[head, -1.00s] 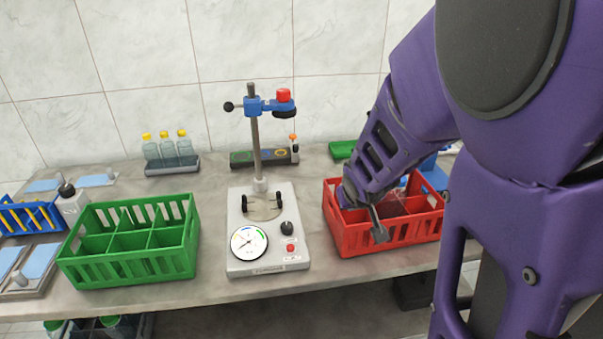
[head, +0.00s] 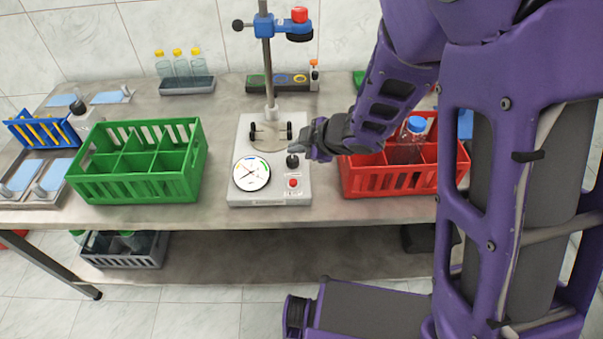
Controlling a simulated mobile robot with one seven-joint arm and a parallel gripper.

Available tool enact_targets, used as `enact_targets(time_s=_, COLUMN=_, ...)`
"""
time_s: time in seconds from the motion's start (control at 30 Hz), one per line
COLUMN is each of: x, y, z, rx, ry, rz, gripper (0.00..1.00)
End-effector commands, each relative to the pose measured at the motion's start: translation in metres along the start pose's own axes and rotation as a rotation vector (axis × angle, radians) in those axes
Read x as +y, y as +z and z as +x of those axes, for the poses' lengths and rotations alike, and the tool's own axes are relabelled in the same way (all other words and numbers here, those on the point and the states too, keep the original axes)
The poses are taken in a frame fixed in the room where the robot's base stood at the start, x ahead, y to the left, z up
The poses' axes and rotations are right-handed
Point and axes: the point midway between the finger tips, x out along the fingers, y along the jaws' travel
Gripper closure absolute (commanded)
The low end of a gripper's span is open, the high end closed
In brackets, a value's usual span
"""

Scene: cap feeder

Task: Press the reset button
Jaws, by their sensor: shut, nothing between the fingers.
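The reset button looks to be the small red button (head: 293,183) on the front right of the white base (head: 240,197) of the capping stand. A black knob (head: 292,161) sits just behind it, and a round white dial (head: 251,173) is to its left. My gripper (head: 294,148) is shut and empty. It is just above and behind the black knob in the picture, up and back from the red button. I cannot tell whether it touches the knob. A larger red cap or knob (head: 299,14) tops the blue clamp (head: 265,26) on the post.
A green crate (head: 150,190) with empty compartments stands left of the stand. A red crate (head: 360,183) holding a blue-capped bottle (head: 411,135) stands right, under my arm. Yellow-capped bottles (head: 181,66) are at the back. The bench front edge before the stand is clear.

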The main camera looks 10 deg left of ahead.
Motion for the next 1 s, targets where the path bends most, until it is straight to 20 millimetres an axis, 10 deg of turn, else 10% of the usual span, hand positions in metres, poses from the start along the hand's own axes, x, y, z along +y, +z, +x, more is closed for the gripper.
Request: enact_targets(time_s=1.0, x=-0.039, y=0.040, z=0.054, rx=-0.003, ry=0.001, rz=0.003, gripper=1.00)
